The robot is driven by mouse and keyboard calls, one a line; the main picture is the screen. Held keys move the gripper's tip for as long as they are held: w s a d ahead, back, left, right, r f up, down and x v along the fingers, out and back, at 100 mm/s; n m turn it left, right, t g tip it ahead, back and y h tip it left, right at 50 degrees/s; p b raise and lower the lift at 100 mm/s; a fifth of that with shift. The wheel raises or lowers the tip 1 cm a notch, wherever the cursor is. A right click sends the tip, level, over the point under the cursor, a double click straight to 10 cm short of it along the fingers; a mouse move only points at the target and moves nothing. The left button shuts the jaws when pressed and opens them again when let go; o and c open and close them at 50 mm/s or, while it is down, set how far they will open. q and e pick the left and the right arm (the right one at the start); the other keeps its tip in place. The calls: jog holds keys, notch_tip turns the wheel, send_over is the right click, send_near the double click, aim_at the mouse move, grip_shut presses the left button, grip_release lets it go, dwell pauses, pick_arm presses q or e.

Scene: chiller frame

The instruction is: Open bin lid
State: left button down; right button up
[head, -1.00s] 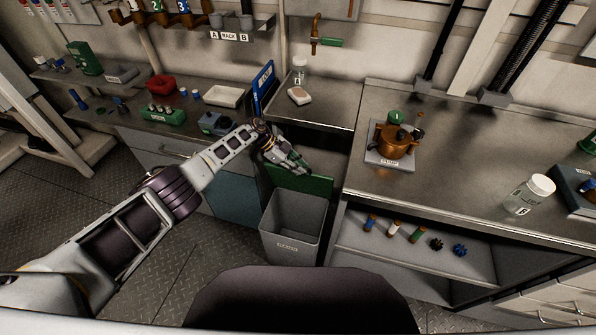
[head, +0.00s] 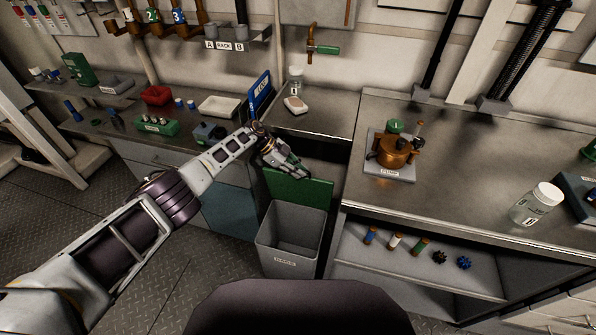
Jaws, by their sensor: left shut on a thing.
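The grey bin (head: 290,240) stands on the floor between the left cabinets and the right bench. Its green lid (head: 312,190) stands raised at the back of the bin, roughly upright. The bin's mouth is uncovered and its inside looks empty. My left gripper (head: 297,172) is at the lid's upper edge, shut on it; its fingertips are small and partly hidden against the lid. My right gripper is not in view.
The right bench (head: 440,205) stands close to the bin's right, carrying a copper pump (head: 394,152) and a white-capped jar (head: 536,204). A blue binder (head: 260,92) stands behind my left forearm. Open patterned floor (head: 180,285) lies left of the bin.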

pick_arm(q)
jog(key=shift+a+f, duration=0.1)
jog(key=shift+f, duration=0.1)
jog(key=c, duration=1.5)
grip_release()
jog(key=shift+r, duration=0.1)
jog(key=shift+a+r, duration=0.1)
jog(key=shift+r, duration=0.05)
jog(key=shift+v, duration=5.75)
